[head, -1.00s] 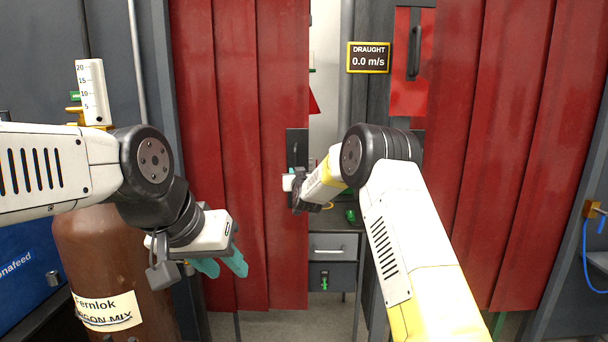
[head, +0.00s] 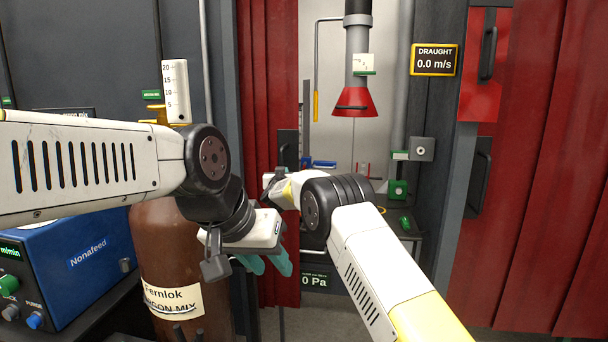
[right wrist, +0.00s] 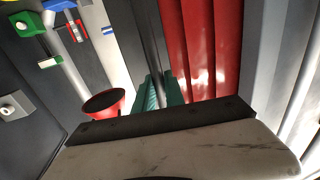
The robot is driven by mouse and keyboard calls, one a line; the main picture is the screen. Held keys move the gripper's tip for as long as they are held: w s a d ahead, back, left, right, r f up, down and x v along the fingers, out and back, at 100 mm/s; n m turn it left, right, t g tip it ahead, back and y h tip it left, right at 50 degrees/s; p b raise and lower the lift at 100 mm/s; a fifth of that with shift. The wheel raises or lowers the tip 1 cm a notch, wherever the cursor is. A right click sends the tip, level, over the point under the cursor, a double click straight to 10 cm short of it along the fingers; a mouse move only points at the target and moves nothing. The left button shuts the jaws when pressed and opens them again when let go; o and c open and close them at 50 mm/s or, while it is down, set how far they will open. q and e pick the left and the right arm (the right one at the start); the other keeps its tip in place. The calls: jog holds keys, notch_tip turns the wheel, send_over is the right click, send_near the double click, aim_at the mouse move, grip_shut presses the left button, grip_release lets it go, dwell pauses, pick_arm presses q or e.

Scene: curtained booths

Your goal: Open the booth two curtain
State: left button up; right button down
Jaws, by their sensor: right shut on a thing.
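The left red curtain (head: 262,85) is bunched in folds at the left of an open booth doorway. Its dark handle plate (head: 288,146) is at its right edge. My right gripper (head: 271,183) is at that handle, partly hidden by its own wrist. In the right wrist view its teal fingers (right wrist: 158,90) are shut on the dark upright handle, beside the red curtain (right wrist: 190,45). My left gripper (head: 267,264) hangs empty in front of the curtain's lower part, its teal fingers slightly apart. No booth number is readable.
A brown gas cylinder (head: 165,245) and a blue Nonafeed box (head: 75,270) stand at left. Inside the doorway are a red extraction hood (head: 355,102) and a bench. A draught display (head: 435,60) hangs on the post before another red curtain (head: 545,180) at right.

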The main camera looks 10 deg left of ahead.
jog(key=shift+a+f, duration=0.1)
jog(key=shift+a, duration=0.25)
jog(key=c, duration=1.4)
grip_release()
jog(key=shift+d, duration=0.1)
jog(key=shift+s, duration=0.1)
jog(key=s+d, duration=0.1)
jog(key=s, duration=0.6)
jog(key=shift+s+d, duration=0.25)
